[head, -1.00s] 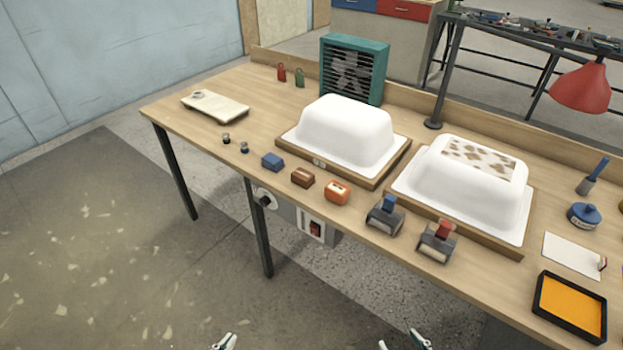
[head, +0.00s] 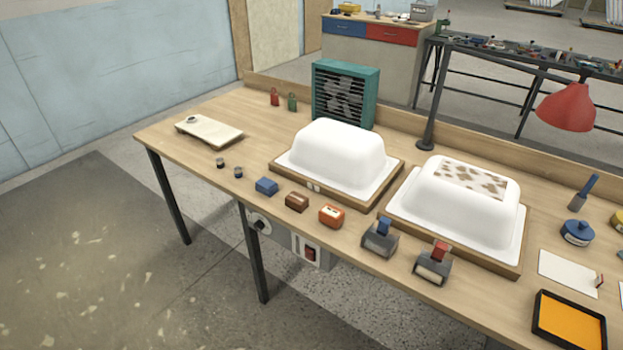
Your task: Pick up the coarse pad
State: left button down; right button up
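Three small blocks stand in a row along the front edge of the workbench: a blue block (head: 266,187), a brown block (head: 297,202) and an orange block (head: 331,216) with a pale patch on top. No label that I can read tells which of them is the coarse pad. All three rest on the bench, apart from each other, with nothing touching them from above. Neither of my grippers is in the head view.
Two white tub shells (head: 340,150) (head: 462,208) sit on wooden boards behind the blocks. Two grey holders, one blue-topped (head: 380,240) and one red-topped (head: 432,265), stand to the right. A teal fan (head: 345,93) and red lamp (head: 567,107) are behind. The bench's left front is mostly clear.

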aim_at(297, 201)
jog(key=j+z, duration=0.1)
jog(key=z, duration=0.25)
jog(key=i+j+z, duration=0.1)
jog(key=z, duration=0.25)
jog(key=j+z, duration=0.1)
jog(key=z, duration=0.25)
jog(key=j+z, duration=0.3)
jog(key=j, duration=0.15)
jog(key=j+z, duration=0.3)
jog(key=j, duration=0.15)
jog(key=j+z, duration=0.1)
jog(key=j, duration=0.7)
jog(key=k+j, duration=0.15)
jog(key=j, duration=0.6)
jog(key=z, duration=0.05)
